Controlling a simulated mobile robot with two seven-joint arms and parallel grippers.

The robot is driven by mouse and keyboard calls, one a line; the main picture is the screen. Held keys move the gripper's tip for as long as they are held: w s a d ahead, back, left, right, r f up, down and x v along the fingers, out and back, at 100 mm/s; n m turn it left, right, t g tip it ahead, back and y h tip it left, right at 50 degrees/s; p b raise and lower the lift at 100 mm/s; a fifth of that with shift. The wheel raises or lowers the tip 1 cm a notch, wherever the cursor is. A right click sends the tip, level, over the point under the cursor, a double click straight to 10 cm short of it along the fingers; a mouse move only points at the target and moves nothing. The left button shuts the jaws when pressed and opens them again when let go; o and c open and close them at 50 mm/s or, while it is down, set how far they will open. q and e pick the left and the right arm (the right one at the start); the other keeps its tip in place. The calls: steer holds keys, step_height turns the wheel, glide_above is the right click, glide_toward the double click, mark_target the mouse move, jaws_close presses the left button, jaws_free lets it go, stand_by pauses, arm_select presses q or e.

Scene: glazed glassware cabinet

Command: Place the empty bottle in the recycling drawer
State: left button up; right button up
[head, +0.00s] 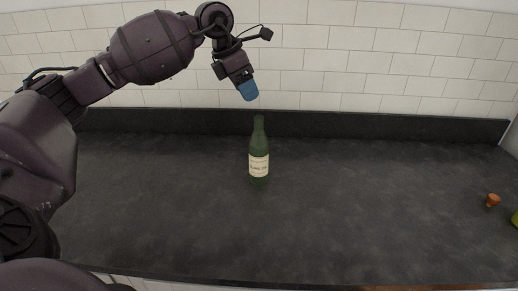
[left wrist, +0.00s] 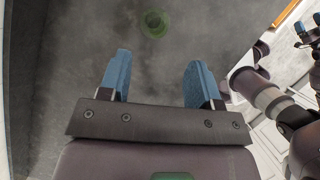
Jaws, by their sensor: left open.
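A green glass bottle (head: 258,148) with a cream label stands upright on the dark countertop, near its middle. In the left wrist view the bottle (left wrist: 154,23) is seen from above, beyond the fingertips. My left gripper (head: 249,92) is above and slightly left of the bottle in the head view, pointing down, apart from it. In the left wrist view its two blue fingers (left wrist: 158,72) are spread with nothing between them. No recycling drawer can be made out. My right gripper is not in the head view; dark arm parts show at the right of the left wrist view.
The dark stone countertop (head: 350,200) is clear around the bottle. A small orange-brown cork-like object (head: 492,200) lies at the far right, with a yellow-green object (head: 515,218) cut off by the edge. A dark backsplash and white tiled wall (head: 400,60) stand behind.

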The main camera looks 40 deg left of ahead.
arm_select(q)
glide_above(262, 128)
steer(key=a, duration=0.2)
steer(key=f, duration=0.5)
steer(key=shift+s+a, duration=0.1)
steer(key=shift+s, duration=0.3)
steer(key=shift+s+x, duration=0.2)
steer(key=shift+x, duration=2.45)
steer(key=shift+a, duration=0.2)
steer(key=shift+c, duration=0.3)
jaws_close()
